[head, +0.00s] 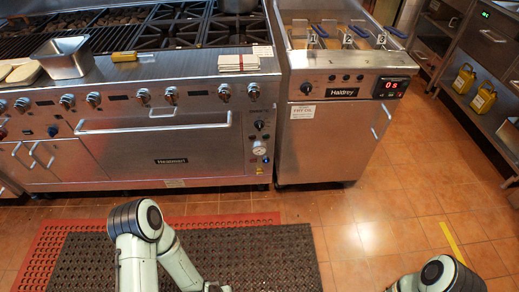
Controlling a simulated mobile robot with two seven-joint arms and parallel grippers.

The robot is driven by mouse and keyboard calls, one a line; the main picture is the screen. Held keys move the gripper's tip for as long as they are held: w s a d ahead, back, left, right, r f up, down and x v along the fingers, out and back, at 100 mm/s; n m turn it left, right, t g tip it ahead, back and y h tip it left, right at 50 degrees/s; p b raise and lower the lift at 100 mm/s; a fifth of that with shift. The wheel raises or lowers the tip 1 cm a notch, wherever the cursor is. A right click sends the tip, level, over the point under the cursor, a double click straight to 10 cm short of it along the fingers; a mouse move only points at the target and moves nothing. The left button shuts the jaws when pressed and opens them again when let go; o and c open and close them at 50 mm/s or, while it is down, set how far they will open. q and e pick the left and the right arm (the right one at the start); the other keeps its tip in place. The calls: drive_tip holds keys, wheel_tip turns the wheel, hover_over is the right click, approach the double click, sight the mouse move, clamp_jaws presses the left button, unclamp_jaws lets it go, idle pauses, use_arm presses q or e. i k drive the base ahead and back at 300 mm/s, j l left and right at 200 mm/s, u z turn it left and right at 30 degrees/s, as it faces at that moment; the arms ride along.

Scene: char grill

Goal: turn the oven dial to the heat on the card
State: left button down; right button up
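The oven (170,150) is a stainless steel unit under the range, with a long bar handle across its door. Its black dial (259,125) sits on the narrow panel right of the door, above a round white gauge (259,148). The dial's markings are too small to read. A small white card (262,50) stands at the back right of the range's front ledge; its writing is not legible. My left and right arms come in at the bottom edge, well short of the oven.
A fryer (335,140) with a red digital display stands right of the oven. A folded towel (239,63), a yellow item (124,56) and a steel pan (66,58) lie on the ledge. Dark mats (200,258) cover the floor before the oven. Open tile lies to the right.

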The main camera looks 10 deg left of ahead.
sight(258, 124)
drive_tip(key=i+j, duration=0.9)
drive_tip(key=i, duration=0.05)
